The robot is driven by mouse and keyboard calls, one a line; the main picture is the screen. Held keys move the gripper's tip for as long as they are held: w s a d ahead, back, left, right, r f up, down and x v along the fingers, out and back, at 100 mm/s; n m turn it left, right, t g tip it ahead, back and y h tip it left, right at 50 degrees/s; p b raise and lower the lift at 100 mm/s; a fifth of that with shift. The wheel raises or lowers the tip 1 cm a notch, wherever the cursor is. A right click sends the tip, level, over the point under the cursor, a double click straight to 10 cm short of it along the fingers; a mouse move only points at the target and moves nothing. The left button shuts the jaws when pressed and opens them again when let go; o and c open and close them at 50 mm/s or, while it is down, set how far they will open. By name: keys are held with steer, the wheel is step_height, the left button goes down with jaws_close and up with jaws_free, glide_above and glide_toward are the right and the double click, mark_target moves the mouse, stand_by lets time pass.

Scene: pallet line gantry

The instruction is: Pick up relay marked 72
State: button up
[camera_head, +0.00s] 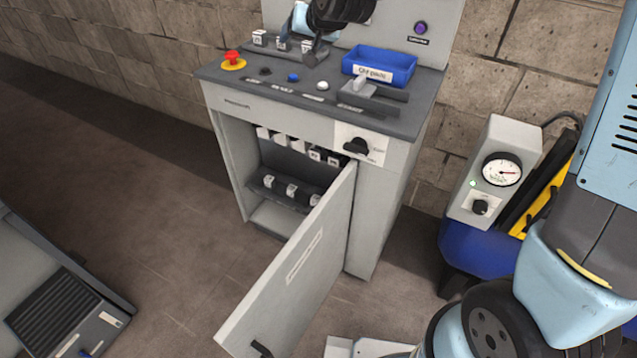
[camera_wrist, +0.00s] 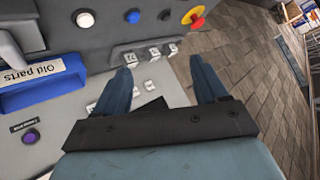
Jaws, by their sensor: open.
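Several small white-topped relays stand on the back of the cabinet top. In the wrist view, one relay (camera_wrist: 131,58) has a dark mark that may read 72, too small to be sure; two more relays (camera_wrist: 153,52) (camera_wrist: 172,49) stand to its right. In the head view, a relay (camera_head: 260,38) stands at the left of this row, and my gripper (camera_head: 313,50) is over its right part, partly hiding it. My gripper (camera_wrist: 160,68) is open and empty, its fingers pointing toward the row. Contact with any relay cannot be told.
The blue Old parts bin (camera_head: 380,66) stands right of the row. A red emergency button (camera_head: 232,57) and small buttons are on the cabinet top (camera_head: 225,73). The cabinet door (camera_head: 300,270) hangs open; more relays (camera_head: 290,190) sit inside. A gauge unit (camera_head: 500,168) stands at right.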

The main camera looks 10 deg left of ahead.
steer(key=a+f+m+y, duration=0.1)
steer(key=a+f, duration=0.4)
steer(key=a, duration=0.3)
steer(key=a+f+y, duration=0.1)
steer(key=a+f, duration=0.4)
steer(key=a, duration=0.4)
steer(key=m+t+h, duration=0.3)
steer(key=m+h, duration=0.3)
steer(key=h, duration=0.7)
glide_toward(314, 202)
steer(key=x, duration=1)
steer(key=shift+w+d, duration=0.1)
